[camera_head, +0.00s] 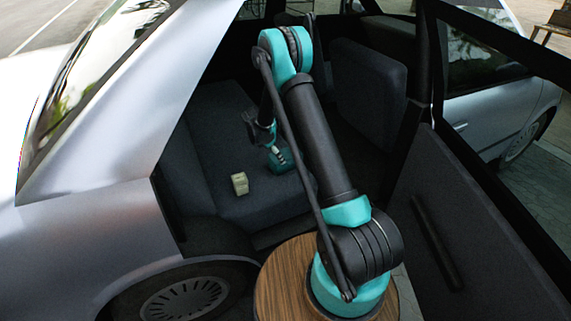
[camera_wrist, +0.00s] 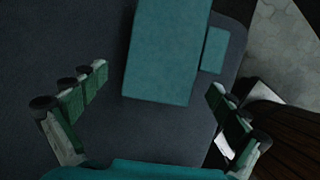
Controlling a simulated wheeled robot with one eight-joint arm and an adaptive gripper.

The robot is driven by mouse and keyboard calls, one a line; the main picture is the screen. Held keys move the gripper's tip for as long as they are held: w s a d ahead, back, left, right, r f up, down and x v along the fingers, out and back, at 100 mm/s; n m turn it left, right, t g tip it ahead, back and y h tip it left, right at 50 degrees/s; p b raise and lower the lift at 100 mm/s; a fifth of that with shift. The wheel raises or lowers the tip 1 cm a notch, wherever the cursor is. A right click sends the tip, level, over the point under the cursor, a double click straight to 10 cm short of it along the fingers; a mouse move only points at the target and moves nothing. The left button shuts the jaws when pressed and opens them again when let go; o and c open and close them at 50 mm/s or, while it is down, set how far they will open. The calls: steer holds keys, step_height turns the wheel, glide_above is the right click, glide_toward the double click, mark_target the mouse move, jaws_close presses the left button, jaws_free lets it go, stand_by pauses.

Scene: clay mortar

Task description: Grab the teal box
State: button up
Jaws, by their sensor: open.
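The teal box (camera_wrist: 168,45) lies on the dark grey car seat. In the wrist view it fills the upper middle and runs past the top edge. A smaller flat teal piece (camera_wrist: 215,50) shows just right of it; I cannot tell whether it belongs to the box. My gripper (camera_wrist: 158,80) is open, with one finger on each side of the box's near end and visible gaps to both. In the head view the teal box (camera_head: 283,162) shows partly behind my gripper (camera_head: 273,150), low over the seat.
A small pale yellow block (camera_head: 240,183) sits on the seat (camera_head: 215,120) to the left. The silver car body (camera_head: 90,220) and the open door (camera_head: 470,240) flank the opening. A seat back (camera_head: 368,85) stands behind my arm. The seat edge shows right in the wrist view.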

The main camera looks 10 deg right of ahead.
mark_target(279, 170)
steer(key=x, duration=0.4)
steer(key=shift+f, duration=0.4)
steer(key=c, duration=1.5)
